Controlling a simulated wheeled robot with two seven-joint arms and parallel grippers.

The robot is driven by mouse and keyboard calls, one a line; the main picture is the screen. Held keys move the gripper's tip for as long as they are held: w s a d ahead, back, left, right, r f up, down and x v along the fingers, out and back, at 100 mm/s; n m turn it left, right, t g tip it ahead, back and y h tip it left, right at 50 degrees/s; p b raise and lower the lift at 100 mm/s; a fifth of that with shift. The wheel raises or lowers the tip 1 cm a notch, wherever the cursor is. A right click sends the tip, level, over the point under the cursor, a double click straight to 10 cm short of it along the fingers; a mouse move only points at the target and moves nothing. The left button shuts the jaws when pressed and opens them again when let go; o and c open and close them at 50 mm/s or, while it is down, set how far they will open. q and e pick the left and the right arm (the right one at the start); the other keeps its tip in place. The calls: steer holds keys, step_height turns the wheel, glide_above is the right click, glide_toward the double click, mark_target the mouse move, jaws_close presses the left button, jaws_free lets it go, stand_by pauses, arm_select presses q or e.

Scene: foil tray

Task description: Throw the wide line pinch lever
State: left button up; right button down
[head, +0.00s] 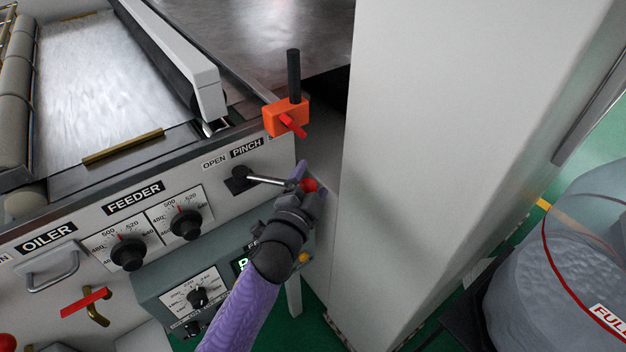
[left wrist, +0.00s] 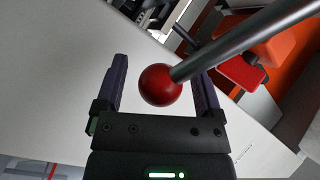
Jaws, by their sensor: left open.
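The pinch lever is a metal rod (head: 266,180) on a black pivot (head: 238,180), under the OPEN and PINCH labels. It points right and ends in a red ball knob (head: 309,185). My left gripper (head: 312,178) is open at the knob. In the left wrist view, the red knob (left wrist: 161,85) appears between the two fingers (left wrist: 158,68), closer to the right one, with a gap on the left. The rod (left wrist: 240,45) crosses in front of the right finger there. I cannot tell whether any finger touches the knob. My right gripper is out of view.
A tall pale cabinet (head: 430,170) stands close right of my left gripper. An orange block (head: 287,117) with a black post sits above the lever. FEEDER dials (head: 187,222) are to the left. A grey control box (head: 180,285) lies below. A wrapped roll (head: 560,260) stands right.

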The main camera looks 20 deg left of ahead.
arm_select(q)
steer(key=shift+w, duration=0.6)
jaws_close()
